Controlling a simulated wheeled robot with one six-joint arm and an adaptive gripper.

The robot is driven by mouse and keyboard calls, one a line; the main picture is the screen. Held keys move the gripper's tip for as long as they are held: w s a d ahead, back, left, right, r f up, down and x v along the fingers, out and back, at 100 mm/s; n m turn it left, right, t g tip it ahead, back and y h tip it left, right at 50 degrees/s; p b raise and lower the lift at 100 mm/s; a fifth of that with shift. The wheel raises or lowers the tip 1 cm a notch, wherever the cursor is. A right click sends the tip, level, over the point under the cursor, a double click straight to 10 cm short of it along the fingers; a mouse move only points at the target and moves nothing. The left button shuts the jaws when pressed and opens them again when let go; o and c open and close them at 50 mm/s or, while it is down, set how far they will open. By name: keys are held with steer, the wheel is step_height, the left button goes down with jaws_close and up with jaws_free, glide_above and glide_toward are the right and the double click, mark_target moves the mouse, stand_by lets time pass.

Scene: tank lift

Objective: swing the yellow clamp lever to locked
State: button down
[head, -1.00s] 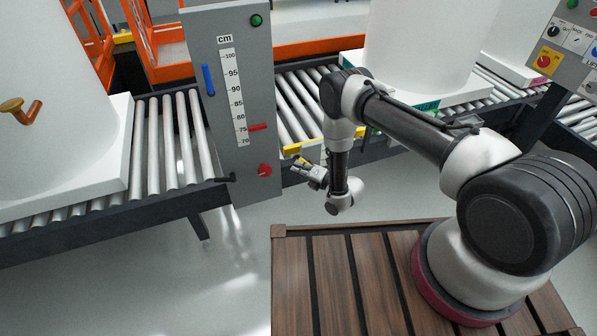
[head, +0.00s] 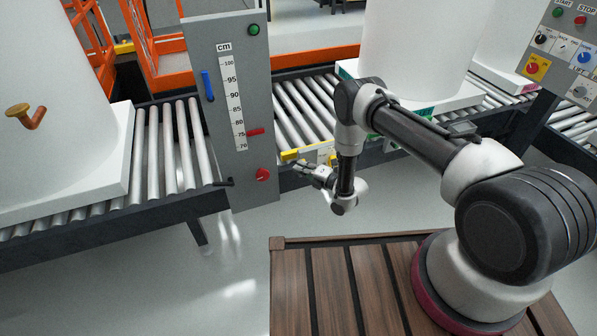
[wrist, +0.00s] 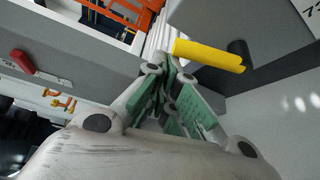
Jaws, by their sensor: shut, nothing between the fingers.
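The yellow clamp lever (wrist: 208,55) shows in the wrist view as a yellow bar with a dark round end at its right, in front of a grey surface. In the head view a yellow bar (head: 289,156) shows at the near edge of the conveyor, right of the grey column. My gripper (wrist: 168,75) is shut and empty, its green-padded fingers together just below and left of the lever's left end. In the head view my gripper (head: 303,166) is close beside the yellow bar. I cannot tell whether they touch.
A grey column (head: 228,110) with a cm scale, red knob (head: 262,174) and blue handle (head: 208,86) stands left of my gripper. White tanks (head: 418,50) stand on the roller conveyor (head: 175,140). A control panel (head: 570,50) is at the upper right. The floor in front is clear.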

steer(key=shift+w+d+r, duration=0.15)
steer(key=shift+d+r, duration=0.05)
steer(key=shift+d, duration=0.25)
steer(key=shift+w+d+r, duration=0.15)
steer(key=shift+d+r, duration=0.05)
steer(key=shift+d, duration=0.3)
